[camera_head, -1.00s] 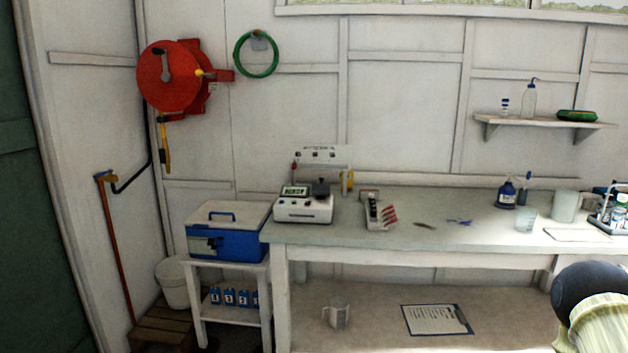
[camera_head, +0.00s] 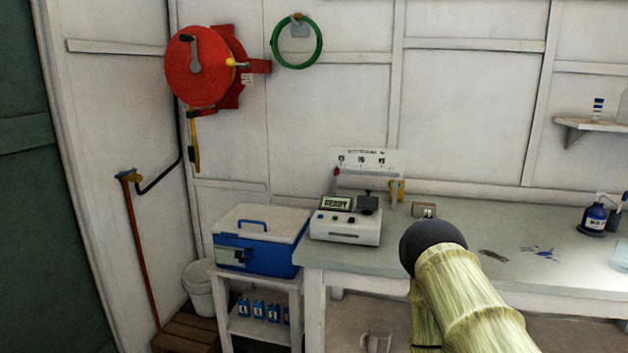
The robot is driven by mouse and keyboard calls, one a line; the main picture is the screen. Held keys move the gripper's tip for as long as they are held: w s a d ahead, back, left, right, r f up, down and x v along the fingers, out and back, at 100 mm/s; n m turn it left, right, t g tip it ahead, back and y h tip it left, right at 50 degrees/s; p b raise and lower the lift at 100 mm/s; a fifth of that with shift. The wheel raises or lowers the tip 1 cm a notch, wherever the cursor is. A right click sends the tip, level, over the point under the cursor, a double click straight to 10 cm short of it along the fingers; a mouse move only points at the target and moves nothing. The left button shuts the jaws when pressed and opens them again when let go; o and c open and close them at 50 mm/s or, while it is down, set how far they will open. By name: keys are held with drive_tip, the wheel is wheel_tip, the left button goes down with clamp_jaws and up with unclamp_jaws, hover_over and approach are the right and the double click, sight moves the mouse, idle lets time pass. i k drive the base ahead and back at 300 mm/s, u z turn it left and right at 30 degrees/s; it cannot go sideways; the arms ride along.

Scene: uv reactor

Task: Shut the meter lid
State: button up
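The meter (camera_head: 345,228) is a white box with a small display and knobs, standing at the left end of the bench. A dark square part, which looks like its lid (camera_head: 368,202), sits at its top right; I cannot tell how far open it is. Part of my arm shows at the lower right, right of the meter and apart from it in the picture. My gripper's fingers are not visible.
The bench (camera_head: 480,220) runs to the right. A blue cooler box (camera_head: 262,252) sits on a low stand left of the bench. A blue-labelled bottle (camera_head: 594,218) stands at the right. A white panel (camera_head: 366,160) rises behind the meter.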

sight(368, 202)
drive_tip(key=u, duration=0.05)
drive_tip(key=i, duration=0.85)
drive_tip(key=z, duration=0.25)
